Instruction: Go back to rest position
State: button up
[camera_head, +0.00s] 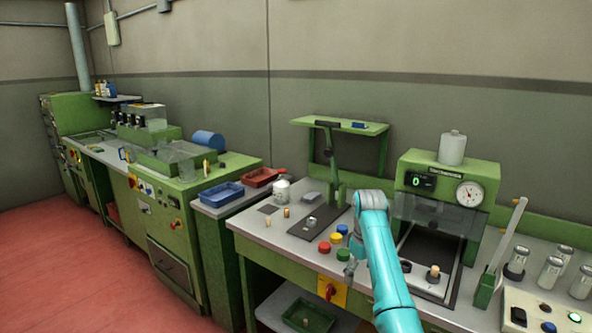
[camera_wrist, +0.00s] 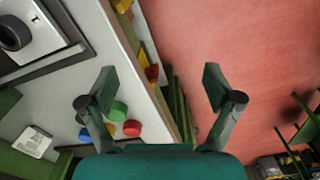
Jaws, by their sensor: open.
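My gripper (camera_wrist: 160,82) is open in the wrist view, with its two fingers wide apart and nothing between them. Below it are the bench's front edge and the red floor. In the head view my teal arm reaches over the bench, and my gripper (camera_head: 350,266) hangs by the front edge near the coloured buttons, partly hidden by the arm. A cork stopper (camera_head: 434,271) stands on the plate of the green machine with the dial. Two more small corks (camera_head: 287,212) stand on the bench at the left.
Red, yellow, green and blue buttons (camera_head: 336,238) sit beside my gripper. A lever stand (camera_head: 333,180) rises behind them. The green dial machine (camera_head: 447,178) and several glass jars (camera_head: 551,272) are on the right. Blue (camera_head: 222,194) and red (camera_head: 262,177) trays are on the left. Red floor is clear.

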jog(key=s+f+m+t, duration=0.15)
jog(key=s+f, duration=0.35)
jog(key=f, duration=0.8)
jog(key=s+f+t, duration=0.2)
jog(key=s+f, duration=0.2)
jog(key=f, duration=0.9)
jog(key=s+f+m+t, duration=0.1)
jog(key=s+f, duration=0.3)
jog(key=s, duration=0.3)
jog(key=s+f+t, duration=0.1)
jog(key=s+f, duration=0.2)
jog(key=s, duration=0.3)
jog(key=s+f+m+t, duration=0.1)
jog(key=s+f+t, duration=0.1)
jog(key=s+f, duration=0.35)
jog(key=s+r+m+t, duration=0.15)
jog(key=s+r, duration=0.25)
jog(key=s, duration=0.8)
jog(key=s+r+m+t, duration=0.15)
jog(key=s+r, duration=0.35)
jog(key=s, duration=0.7)
jog(key=s+r+t, duration=0.2)
jog(key=s+r, duration=0.5)
jog(key=r, duration=0.4)
jog(key=s+r+m+t, duration=0.1)
jog(key=s+r+t, duration=0.1)
jog(key=s+r, duration=0.6)
notch_tip(320, 180, up, 3)
jog(key=shift+r, duration=0.1)
